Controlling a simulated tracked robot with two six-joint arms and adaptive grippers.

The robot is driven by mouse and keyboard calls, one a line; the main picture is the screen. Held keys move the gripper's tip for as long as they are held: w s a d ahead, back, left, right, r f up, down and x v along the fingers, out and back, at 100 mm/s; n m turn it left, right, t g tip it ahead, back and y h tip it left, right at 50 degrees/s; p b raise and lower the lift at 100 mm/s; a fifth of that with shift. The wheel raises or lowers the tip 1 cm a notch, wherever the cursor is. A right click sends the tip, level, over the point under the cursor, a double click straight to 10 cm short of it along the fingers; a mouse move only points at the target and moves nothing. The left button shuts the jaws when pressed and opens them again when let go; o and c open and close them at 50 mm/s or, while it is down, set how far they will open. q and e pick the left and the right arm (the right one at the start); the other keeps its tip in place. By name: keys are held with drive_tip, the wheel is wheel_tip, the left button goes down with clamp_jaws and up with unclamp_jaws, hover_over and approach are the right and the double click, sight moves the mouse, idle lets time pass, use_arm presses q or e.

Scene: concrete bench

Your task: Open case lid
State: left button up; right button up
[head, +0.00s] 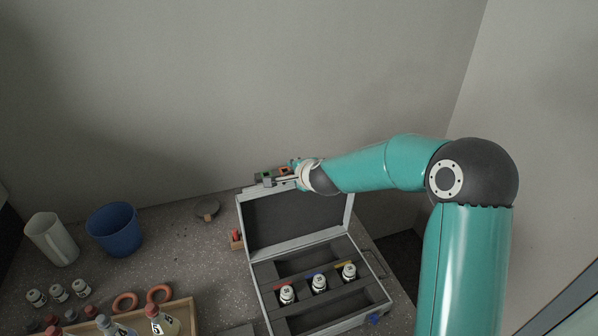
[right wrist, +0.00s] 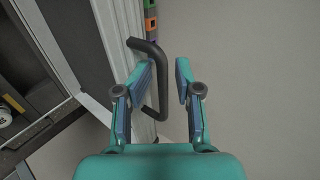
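The grey case (head: 262,290) stands on the bench with its lid (head: 290,222) raised steeply, showing the dark inner lining. My right gripper (head: 270,181) is at the lid's upper edge, small and partly hidden in the head view. In the right wrist view my right gripper's fingers (right wrist: 164,82) are apart. A black bar handle (right wrist: 162,90) on the lid's pale edge (right wrist: 118,45) shows between them, nearer the left finger; I cannot tell whether it touches. My left gripper is not in view.
Several white-capped bottles (head: 319,282) stand in the case. A blue cup (head: 115,232), a white jug (head: 50,240) and a wooden tray (head: 190,318) with bottles are on the left. The wall stands close behind.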

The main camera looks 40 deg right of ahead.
drive_tip(key=shift+s+r, duration=0.1)
drive_tip(key=shift+s+r, duration=0.25)
drive_tip(key=v, duration=1.1)
drive_tip(key=shift+a+f, duration=0.15)
